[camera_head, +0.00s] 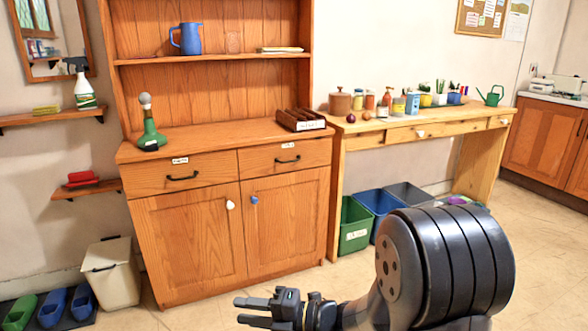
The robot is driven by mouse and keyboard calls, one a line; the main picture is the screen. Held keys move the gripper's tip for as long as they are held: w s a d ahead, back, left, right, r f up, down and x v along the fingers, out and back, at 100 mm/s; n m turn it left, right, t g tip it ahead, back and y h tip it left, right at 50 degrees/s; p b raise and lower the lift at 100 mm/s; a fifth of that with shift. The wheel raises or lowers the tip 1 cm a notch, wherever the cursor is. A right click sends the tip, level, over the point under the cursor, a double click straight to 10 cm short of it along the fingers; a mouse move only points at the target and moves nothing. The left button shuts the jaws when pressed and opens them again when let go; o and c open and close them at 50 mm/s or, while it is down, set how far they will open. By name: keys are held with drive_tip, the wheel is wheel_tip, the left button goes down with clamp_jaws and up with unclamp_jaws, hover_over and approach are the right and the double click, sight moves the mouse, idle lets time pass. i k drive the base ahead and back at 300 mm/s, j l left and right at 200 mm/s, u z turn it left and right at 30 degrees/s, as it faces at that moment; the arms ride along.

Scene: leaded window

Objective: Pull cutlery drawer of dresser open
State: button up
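The wooden dresser (190,225) stands at the left centre against the wall. Its left drawer (150,177) and right drawer (310,155) are both shut. Each has a dark bar handle, the left handle (182,177) and the right handle (288,160), with a small white label above it. The label writing is too small to read, so I cannot tell which is the cutlery drawer. My gripper (240,310) is low in front of the dresser, pointing left, below the handles and apart from them. Its fingers look spread and empty.
A green bottle (150,130) and a dark divided box (298,119) stand on the dresser top. A wooden side table (400,132) with pots stands to the right, above several bins (355,222). A pale bin (112,275) and clogs (52,308) are at lower left.

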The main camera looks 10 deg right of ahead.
sight(263, 159)
drive_tip(key=i+j+z, duration=0.2)
drive_tip(key=i+z, duration=0.15)
drive_tip(key=i, duration=0.4)
drive_tip(key=i+j+z, duration=0.35)
drive_tip(key=i, duration=0.35)
drive_tip(key=i+j+z, duration=0.4)
drive_tip(key=i+j, duration=0.25)
